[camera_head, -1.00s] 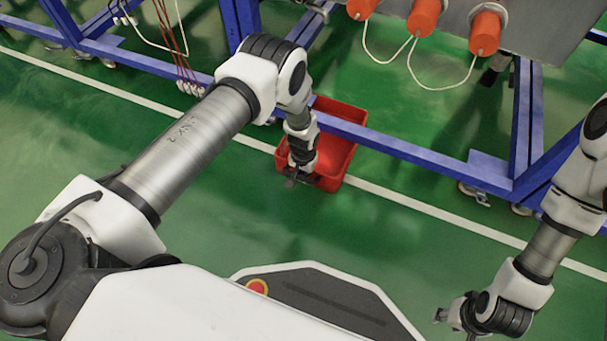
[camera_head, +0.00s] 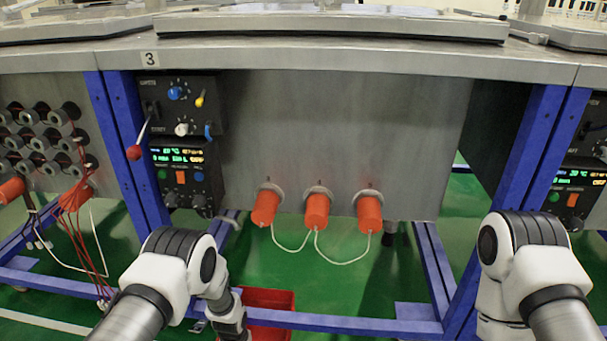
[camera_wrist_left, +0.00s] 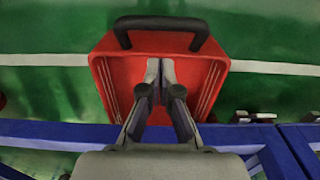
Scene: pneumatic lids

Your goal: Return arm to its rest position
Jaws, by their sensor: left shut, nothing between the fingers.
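My left arm (camera_head: 170,265) comes in from the lower left in the head view, bent down at its wrist; its fingers are below the picture edge. In the left wrist view my left gripper (camera_wrist_left: 160,72) is shut with nothing between its fingertips, pointing over the red crate (camera_wrist_left: 113,85). Whether it touches the crate cannot be told. The crate also shows in the head view (camera_head: 268,299), partly hidden behind my left wrist. My right arm (camera_head: 530,262) rises at the lower right, its gripper out of view.
A steel tank bench (camera_head: 340,130) on blue legs (camera_head: 530,150) stands ahead. Several orange caps (camera_head: 317,211) joined by white cords hang from it. A control panel (camera_head: 180,105) with a red-knobbed lever (camera_head: 134,152) is at left. Green floor (camera_wrist_left: 50,95) surrounds the crate.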

